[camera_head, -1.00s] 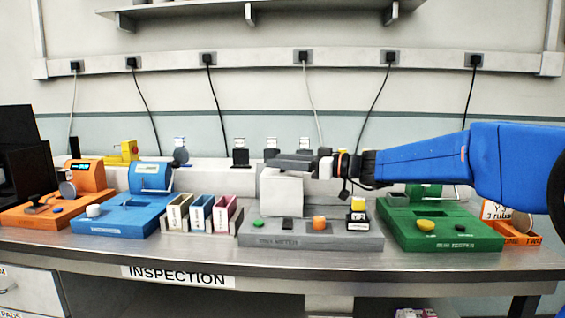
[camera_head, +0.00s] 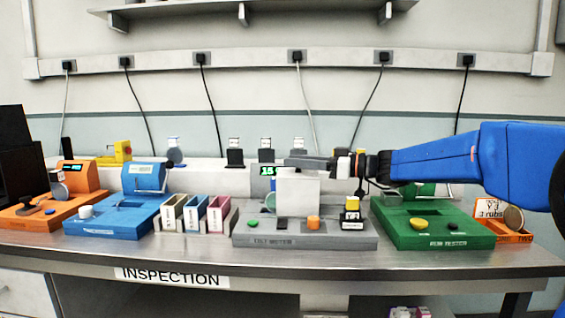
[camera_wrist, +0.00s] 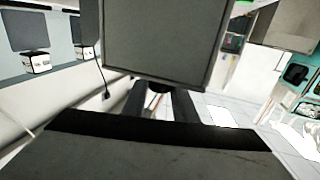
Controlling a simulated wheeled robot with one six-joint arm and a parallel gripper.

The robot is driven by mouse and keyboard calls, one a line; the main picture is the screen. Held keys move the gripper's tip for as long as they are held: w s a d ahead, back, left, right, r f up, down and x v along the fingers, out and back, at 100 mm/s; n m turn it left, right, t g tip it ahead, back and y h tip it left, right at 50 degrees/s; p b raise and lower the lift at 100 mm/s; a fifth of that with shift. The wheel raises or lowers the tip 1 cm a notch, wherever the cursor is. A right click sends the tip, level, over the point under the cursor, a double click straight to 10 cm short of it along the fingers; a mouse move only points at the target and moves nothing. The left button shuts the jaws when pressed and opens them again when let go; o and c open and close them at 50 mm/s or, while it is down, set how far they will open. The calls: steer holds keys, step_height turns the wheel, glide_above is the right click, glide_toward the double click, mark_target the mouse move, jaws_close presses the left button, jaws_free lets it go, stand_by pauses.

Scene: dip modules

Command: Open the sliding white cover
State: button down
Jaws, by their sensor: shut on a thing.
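The white cover (camera_head: 298,192) is an upright pale panel on the grey tilt meter station (camera_head: 350,241). A lit green display (camera_head: 268,171) shows just left of the cover's upper edge. My gripper (camera_head: 306,162) reaches in from the right and is shut at the top of the cover. In the wrist view, a dark grey flat panel (camera_wrist: 165,40), probably the cover, fills the upper middle beyond my fingers (camera_wrist: 158,98). The exact grip point is hidden.
The grey station carries a green button (camera_head: 253,223), an orange knob (camera_head: 313,222) and a yellow-topped module (camera_head: 352,208). A green station (camera_head: 440,232) stands to the right. Three coloured bins (camera_head: 195,213) and a blue station (camera_head: 110,218) stand to the left.

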steer(key=d, duration=0.6)
steer(key=shift+s, duration=0.1)
steer(key=c, duration=1.4)
jaws_free()
steer(key=shift+c, duration=0.2)
steer(key=v, duration=1.7)
steer(key=shift+d, duration=0.15)
steer(key=shift+s, duration=0.1)
